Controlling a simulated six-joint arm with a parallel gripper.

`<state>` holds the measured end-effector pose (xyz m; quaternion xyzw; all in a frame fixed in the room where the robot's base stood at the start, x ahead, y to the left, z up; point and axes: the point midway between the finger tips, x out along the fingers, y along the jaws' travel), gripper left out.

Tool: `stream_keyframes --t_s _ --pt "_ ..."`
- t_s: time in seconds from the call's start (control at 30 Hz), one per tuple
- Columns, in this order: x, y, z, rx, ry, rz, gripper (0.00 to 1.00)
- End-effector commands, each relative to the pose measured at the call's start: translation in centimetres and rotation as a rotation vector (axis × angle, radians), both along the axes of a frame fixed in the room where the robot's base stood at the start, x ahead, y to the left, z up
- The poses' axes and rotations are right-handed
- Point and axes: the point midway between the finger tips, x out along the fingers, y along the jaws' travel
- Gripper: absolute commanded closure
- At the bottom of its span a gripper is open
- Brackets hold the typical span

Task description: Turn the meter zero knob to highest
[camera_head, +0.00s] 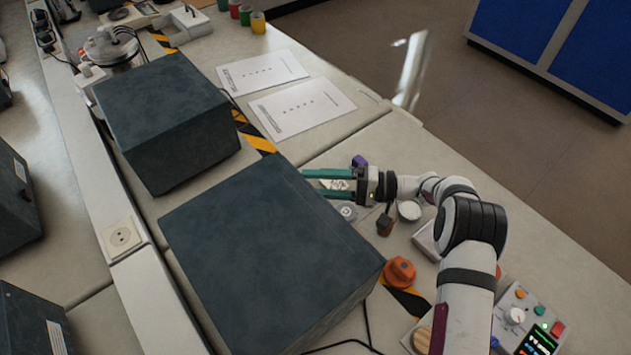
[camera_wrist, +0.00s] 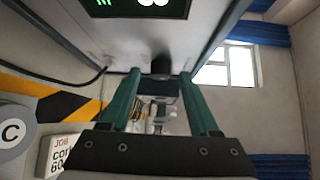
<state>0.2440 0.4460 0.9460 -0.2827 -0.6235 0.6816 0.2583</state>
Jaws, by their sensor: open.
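The meter (camera_head: 270,255) is a dark grey box seen from above and behind in the head view; its front face is hidden there. In the wrist view its light panel (camera_wrist: 215,35) carries a green-lit display (camera_wrist: 135,8) and a black round knob (camera_wrist: 162,68). Any mark on the knob is too small to read. My gripper (camera_head: 310,182) reaches in at the meter's front edge with its teal fingers apart. In the wrist view my gripper (camera_wrist: 160,76) is open, one fingertip on each side of the knob, with gaps showing on both sides.
A second dark box (camera_head: 165,120) stands farther back. Near my arm are an orange object (camera_head: 399,272), a small dark block (camera_head: 385,222), a white-topped jar (camera_head: 409,210) and a control box (camera_head: 530,325). A black cable (camera_wrist: 60,78) hangs left of the panel. Papers (camera_head: 300,107) lie beyond.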

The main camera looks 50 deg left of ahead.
Motion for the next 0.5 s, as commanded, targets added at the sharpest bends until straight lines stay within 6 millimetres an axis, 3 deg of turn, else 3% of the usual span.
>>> stream_keyframes --t_s 0.3,0.5 --pt "-0.30 0.27 -0.03 -0.001 0.000 0.000 0.40" --pt "-0.28 0.26 -0.03 -0.001 0.000 0.001 0.76"
